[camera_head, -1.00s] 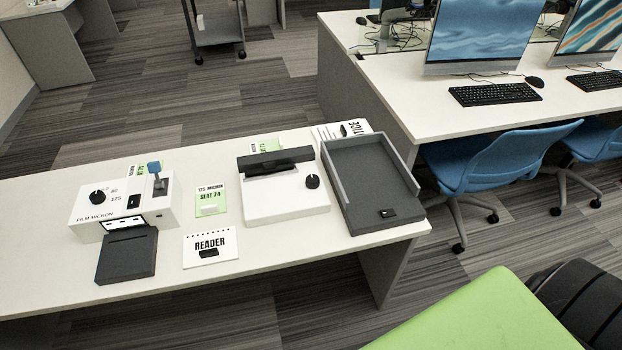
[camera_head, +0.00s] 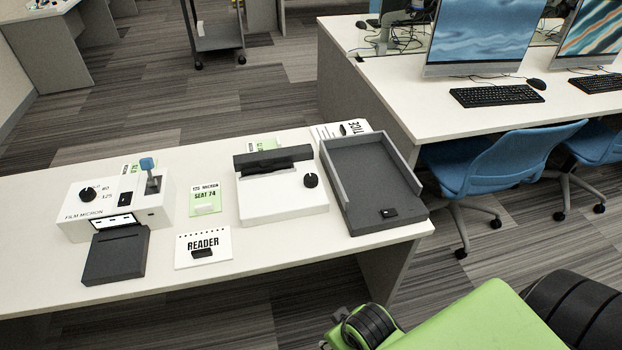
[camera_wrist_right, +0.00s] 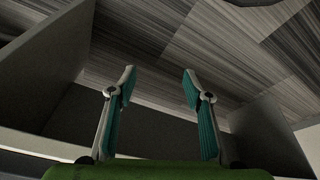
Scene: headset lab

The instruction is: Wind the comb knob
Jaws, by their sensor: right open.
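The comb knob (camera_head: 311,180) is a round black knob on the right part of the top of a white machine (camera_head: 285,205). This machine has a dark bar along its back and stands on the white table. No gripper is near the knob. My right gripper (camera_wrist_right: 159,76) shows only in the right wrist view, with its two teal-padded fingers apart and nothing between them. Floor and grey panels lie beyond the fingers. In the head view, only green and black parts of my right arm show at the lower right. My left gripper is out of view.
A dark grey tray (camera_head: 408,209) stands right of the machine. To the left are a reader card (camera_head: 217,243), a seat card (camera_head: 205,207) and a film micron laminator (camera_head: 155,208) with a black knob (camera_head: 88,195). A blue chair (camera_head: 515,165) is at the right.

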